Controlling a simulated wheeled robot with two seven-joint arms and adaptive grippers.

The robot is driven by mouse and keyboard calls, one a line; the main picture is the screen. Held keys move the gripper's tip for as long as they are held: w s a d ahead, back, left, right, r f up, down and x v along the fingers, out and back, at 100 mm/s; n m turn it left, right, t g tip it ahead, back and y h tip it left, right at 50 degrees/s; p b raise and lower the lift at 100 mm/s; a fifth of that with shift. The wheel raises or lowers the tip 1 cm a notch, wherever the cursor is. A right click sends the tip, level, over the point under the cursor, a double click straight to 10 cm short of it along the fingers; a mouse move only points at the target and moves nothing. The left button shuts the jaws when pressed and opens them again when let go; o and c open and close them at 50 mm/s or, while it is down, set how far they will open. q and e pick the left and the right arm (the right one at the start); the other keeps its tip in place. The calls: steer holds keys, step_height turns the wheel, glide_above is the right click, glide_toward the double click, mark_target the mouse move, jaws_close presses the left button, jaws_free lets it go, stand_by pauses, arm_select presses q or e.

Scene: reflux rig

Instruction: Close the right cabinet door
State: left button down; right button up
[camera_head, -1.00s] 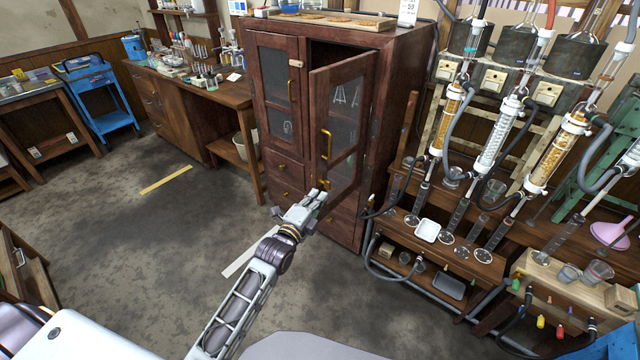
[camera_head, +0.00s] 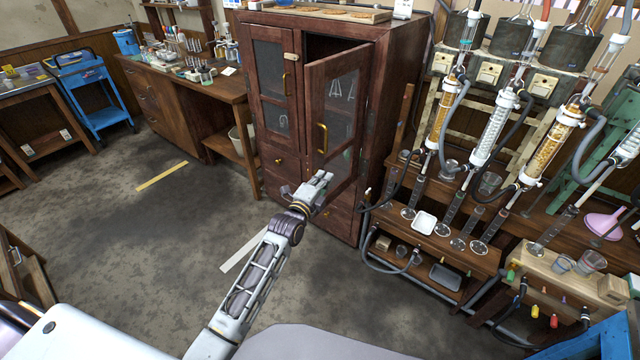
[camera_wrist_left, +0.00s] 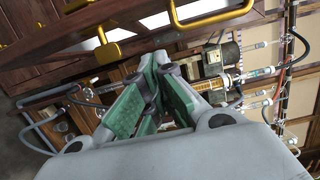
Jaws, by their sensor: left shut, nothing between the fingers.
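The right cabinet door (camera_head: 334,112) stands ajar on the dark wooden cabinet (camera_head: 395,100), swung out toward me from its right side, with a dark gap at its left. It has glass panes and a brass handle (camera_head: 322,138). My left gripper (camera_head: 326,178) is shut and empty, in front of the door's lower part and below the handle. Whether it touches the door I cannot tell. In the left wrist view the green-padded fingers (camera_wrist_left: 155,92) are together, and a brass handle (camera_wrist_left: 95,47) shows above them. My right gripper is not in view.
The left cabinet door (camera_head: 272,85) is shut, with drawers below. A workbench (camera_head: 190,100) stands to the left. Glass columns and a low wooden stand (camera_head: 440,250) with glassware are close on the right. The floor (camera_head: 140,240) at left is mostly clear.

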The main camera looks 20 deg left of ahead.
mark_target(316, 167)
arm_select(q)
steer(key=shift+w+a, duration=0.55)
steer(key=shift+w, duration=0.25)
steer(key=shift+w+a, duration=0.5)
steer(key=shift+w, duration=0.25)
steer(key=shift+w+a, duration=0.55)
steer(key=shift+w, duration=0.25)
steer(key=shift+a, duration=0.3)
